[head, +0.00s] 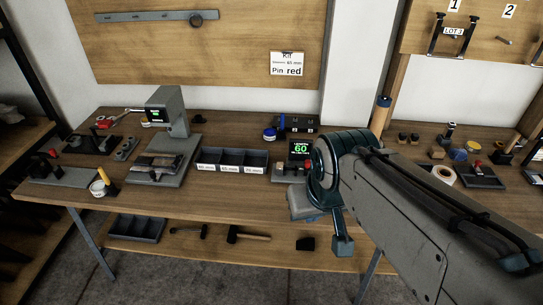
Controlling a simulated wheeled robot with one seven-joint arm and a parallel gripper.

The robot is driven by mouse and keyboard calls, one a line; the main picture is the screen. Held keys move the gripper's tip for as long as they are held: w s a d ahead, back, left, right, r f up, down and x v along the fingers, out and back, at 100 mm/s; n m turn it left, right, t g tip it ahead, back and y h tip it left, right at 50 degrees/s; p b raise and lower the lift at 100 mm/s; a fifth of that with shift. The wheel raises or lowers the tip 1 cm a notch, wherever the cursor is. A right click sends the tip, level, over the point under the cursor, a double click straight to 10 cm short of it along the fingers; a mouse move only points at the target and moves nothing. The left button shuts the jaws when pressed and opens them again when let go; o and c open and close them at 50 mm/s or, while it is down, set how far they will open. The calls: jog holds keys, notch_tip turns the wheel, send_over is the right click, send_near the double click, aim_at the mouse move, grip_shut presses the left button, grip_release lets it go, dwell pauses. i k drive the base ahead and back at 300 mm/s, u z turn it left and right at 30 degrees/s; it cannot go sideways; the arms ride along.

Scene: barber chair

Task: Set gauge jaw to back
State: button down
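The length gauge (301,149) stands on the workbench near the middle of the head view, with a green "60" on its dark display. Its low grey base (286,173) runs out to the left below the display. The right part of the gauge is hidden behind my arm, and I cannot make out its jaw or where the jaw sits. My arm comes in from the lower right and bends down just right of the gauge. I see no gripper fingers; they seem hidden behind my arm.
On the workbench (225,210), a three-compartment bin (232,162) stands left of the gauge. Further left is a grey press-like device (168,112) with a small display. A black block (297,124) stands behind the gauge. The front strip of the bench is mostly clear.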

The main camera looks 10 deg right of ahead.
aim_at(307, 164)
jog(key=u, duration=0.05)
jog(key=i, duration=1.05)
jog(key=z, duration=0.6)
